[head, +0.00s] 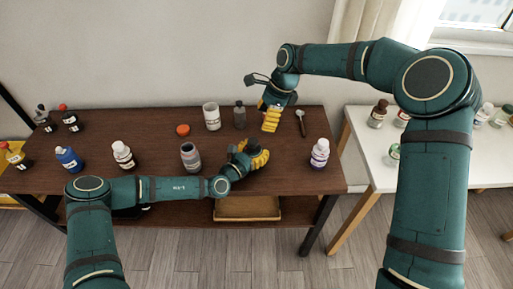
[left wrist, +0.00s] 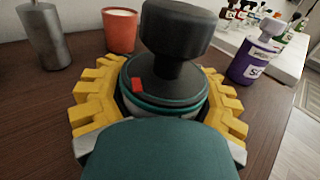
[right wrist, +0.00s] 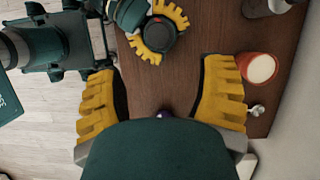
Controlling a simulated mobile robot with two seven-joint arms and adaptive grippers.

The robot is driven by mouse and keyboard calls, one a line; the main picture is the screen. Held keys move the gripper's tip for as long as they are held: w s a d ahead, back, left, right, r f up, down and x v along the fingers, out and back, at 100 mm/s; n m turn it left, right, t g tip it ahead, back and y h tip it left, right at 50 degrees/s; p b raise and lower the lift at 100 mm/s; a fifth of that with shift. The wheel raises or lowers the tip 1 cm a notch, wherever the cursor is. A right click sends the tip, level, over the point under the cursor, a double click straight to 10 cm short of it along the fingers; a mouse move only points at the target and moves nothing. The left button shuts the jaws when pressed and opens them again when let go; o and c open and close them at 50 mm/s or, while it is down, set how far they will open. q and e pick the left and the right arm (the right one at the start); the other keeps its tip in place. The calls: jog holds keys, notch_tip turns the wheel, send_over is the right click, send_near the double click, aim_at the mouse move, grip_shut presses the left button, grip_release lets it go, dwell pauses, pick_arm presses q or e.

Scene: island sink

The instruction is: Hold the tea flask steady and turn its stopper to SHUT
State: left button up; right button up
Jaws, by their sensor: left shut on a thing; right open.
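No SHUT lettering is readable. My left gripper (head: 252,160) is shut around the flask below the stopper; its yellow fingers also show in the left wrist view (left wrist: 160,108). My right gripper (head: 271,118) is open and empty, behind and above the flask in the head view. In the right wrist view the stopper (right wrist: 158,34) lies beyond its fingers.
An orange cup (left wrist: 120,30) and a grey cylinder (left wrist: 45,35) stand near the flask. A purple-labelled bottle (head: 319,153) is to its right, and a grey jar (head: 190,156) to its left. Several bottles fill the table's left side.

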aim_at(253, 140)
jog(key=a+r+n+h, duration=0.3)
jog(key=a+n+h, duration=0.1)
jog(key=n, duration=0.8)
jog(key=shift+t, duration=0.3)
jog(key=f, duration=1.2)
jog(key=shift+s+d+f, duration=0.1)
jog(key=shift+s, duration=0.25)
jog(key=shift+o, duration=0.2)
jog(key=shift+n, duration=0.3)
grip_shut()
